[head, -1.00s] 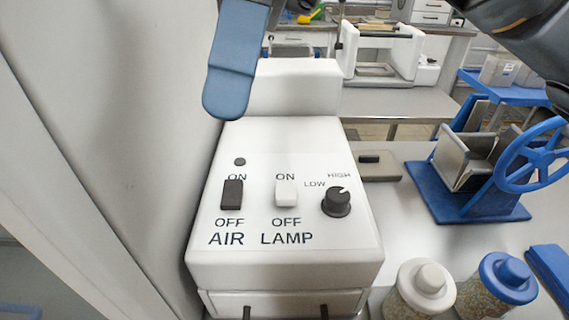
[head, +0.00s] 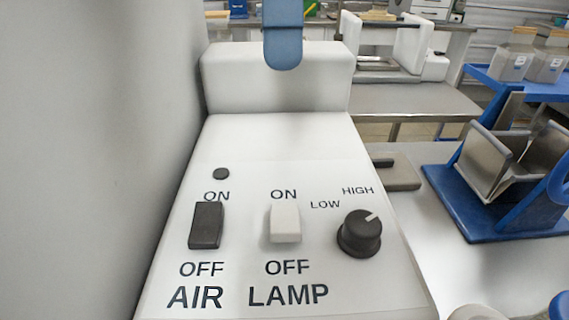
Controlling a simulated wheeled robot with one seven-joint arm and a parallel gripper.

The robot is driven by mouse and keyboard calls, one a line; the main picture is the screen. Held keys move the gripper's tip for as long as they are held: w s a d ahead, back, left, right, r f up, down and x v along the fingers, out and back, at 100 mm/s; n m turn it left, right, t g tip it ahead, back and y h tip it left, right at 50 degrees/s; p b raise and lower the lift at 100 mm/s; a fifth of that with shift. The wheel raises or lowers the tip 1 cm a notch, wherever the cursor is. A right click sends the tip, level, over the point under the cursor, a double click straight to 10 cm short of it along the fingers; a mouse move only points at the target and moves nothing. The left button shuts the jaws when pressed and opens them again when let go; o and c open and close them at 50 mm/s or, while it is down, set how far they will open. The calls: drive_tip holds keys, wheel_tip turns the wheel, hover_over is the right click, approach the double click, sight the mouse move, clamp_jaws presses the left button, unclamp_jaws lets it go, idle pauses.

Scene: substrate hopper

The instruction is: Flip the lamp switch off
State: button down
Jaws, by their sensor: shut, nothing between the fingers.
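The lamp switch (head: 285,223) is a white rocker on the sloped white control panel (head: 270,150), between the printed words ON above it and OFF below it, over the word LAMP. I cannot surely tell which way it is tipped. My gripper (head: 283,58) shows as a blue rounded finger end at the top of the head view. It is shut and empty, above the switch in the picture and in front of the raised back of the panel unit. It appears apart from the switch. The rest of my gripper is out of frame.
A black AIR switch (head: 206,225) is left of the lamp switch, and a dark knob (head: 360,233) is right of it. A grey wall (head: 90,150) stands close on the left. A blue stand (head: 480,222) with metal plates is at the right.

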sight(285, 232)
drive_tip(key=p+x, duration=0.2)
drive_tip(key=x, duration=1.2)
